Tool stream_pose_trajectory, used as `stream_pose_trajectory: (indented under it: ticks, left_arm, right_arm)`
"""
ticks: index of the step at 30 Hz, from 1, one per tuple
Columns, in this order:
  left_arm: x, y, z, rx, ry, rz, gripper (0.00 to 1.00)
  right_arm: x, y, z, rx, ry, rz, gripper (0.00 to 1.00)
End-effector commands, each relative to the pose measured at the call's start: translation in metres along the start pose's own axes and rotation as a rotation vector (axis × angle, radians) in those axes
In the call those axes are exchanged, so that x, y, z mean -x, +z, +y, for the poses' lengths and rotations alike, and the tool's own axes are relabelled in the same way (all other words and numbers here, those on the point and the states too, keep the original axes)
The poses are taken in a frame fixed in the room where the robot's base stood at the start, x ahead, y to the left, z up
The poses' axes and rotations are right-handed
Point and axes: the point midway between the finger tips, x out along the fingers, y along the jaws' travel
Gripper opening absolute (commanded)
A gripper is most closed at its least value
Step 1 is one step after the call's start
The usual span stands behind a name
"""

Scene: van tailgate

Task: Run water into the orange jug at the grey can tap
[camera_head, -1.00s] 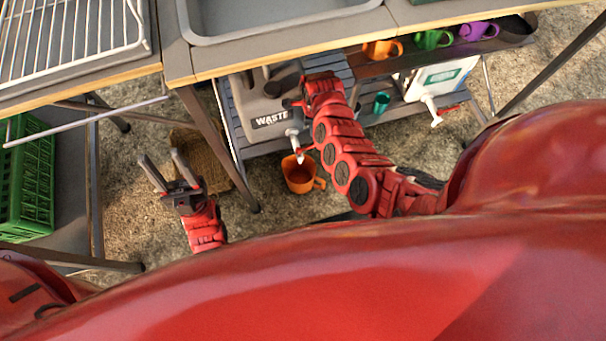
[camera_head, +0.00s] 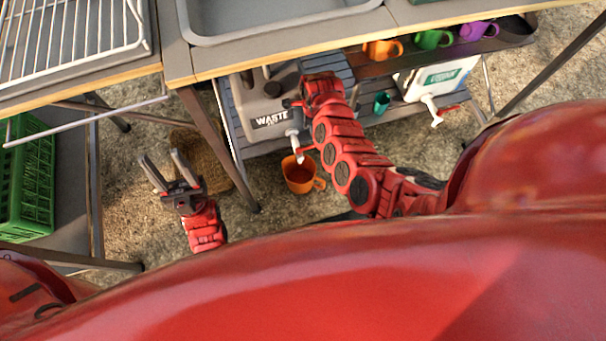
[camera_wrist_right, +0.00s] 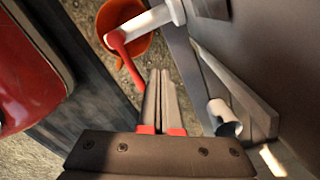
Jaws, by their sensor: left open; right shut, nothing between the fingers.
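The grey can (camera_head: 262,101), labelled WASTE, stands on the slatted shelf. Its pale tap (camera_head: 297,144) juts forward; in the right wrist view the tap's red lever (camera_wrist_right: 125,58) is visible. The orange jug (camera_head: 301,175) is below the tap spout; it also shows in the right wrist view (camera_wrist_right: 136,46), partly covered by the tap. I cannot make out water in it. My right gripper (camera_wrist_right: 162,75) is shut and empty, its fingertips just beside the lever; contact is unclear. My left gripper (camera_head: 168,168) is open and empty, left of the jug.
A white can (camera_head: 437,76) with its own red-levered tap stands to the right. A teal cup (camera_head: 381,102) is between the cans. Orange, green and purple mugs sit on the rack above. A table leg (camera_head: 220,150) separates my left gripper from the jug.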

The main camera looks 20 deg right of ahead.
Motion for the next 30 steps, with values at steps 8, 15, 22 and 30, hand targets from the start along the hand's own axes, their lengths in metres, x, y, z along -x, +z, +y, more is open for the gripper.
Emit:
stream_pose_trajectory:
  ticks: [8,15,22,30]
  left_arm:
    - [0.000,0.000,0.000,0.000,0.000,0.000,0.50]
    - [0.000,0.000,0.000,0.000,0.000,0.000,0.50]
    - [0.008,0.001,0.000,0.000,0.000,0.000,0.50]
    - [0.026,0.004,0.001,0.000,0.000,0.000,0.50]
  right_arm:
    - [0.000,0.000,0.000,0.000,0.000,0.000,0.00]
    - [0.000,0.000,0.000,0.000,0.000,0.000,0.00]
    - [-0.008,0.000,0.000,0.001,0.000,0.000,0.00]
    - [-0.026,0.000,0.000,0.000,0.000,0.000,0.00]
